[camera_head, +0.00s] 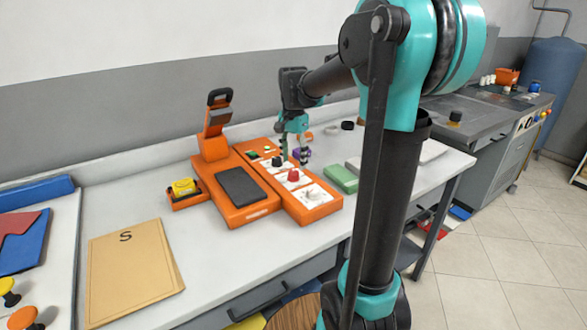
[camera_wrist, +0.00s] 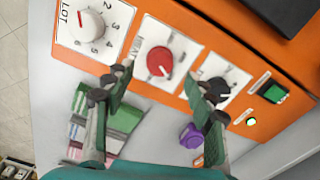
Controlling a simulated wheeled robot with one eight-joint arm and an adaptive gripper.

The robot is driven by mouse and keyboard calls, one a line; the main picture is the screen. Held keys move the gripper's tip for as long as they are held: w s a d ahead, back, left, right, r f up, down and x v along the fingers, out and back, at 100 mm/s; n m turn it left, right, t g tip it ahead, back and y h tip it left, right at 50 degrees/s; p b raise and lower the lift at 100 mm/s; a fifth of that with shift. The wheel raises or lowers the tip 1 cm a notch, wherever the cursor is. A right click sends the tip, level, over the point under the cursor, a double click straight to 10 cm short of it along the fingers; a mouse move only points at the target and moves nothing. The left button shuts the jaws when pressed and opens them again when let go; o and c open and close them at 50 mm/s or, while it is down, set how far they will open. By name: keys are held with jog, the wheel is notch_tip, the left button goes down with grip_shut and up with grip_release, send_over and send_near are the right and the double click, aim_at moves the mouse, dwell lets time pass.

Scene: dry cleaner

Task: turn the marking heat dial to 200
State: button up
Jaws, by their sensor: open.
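An orange marking machine (camera_head: 245,211) stands on the white bench, with three dials on white plates along its right-hand panel. The red dial (camera_head: 293,176) is in the middle and also shows in the wrist view (camera_wrist: 160,62). The black dial (camera_head: 277,161) is behind it and the white dial (camera_head: 310,194), on a plate numbered and marked LOT, is nearest. The red dial's scale and most of its lettering are too hidden or small to read. My gripper (camera_head: 295,155) is open and empty above the panel. In the wrist view its fingers (camera_wrist: 162,88) are spread just below the red dial, apparently clear of it.
A lit green switch (camera_wrist: 273,92) sits beyond the black dial (camera_wrist: 216,90). A green block (camera_head: 340,179) and a purple object (camera_wrist: 192,135) lie beside the machine. A yellow-topped orange box (camera_head: 184,188) and a tan folder (camera_head: 132,272) are on its left.

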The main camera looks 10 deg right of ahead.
aim_at(293, 172)
notch_tip(293, 172, up, 8)
jog(key=shift+f, duration=0.2)
dwell(0.3)
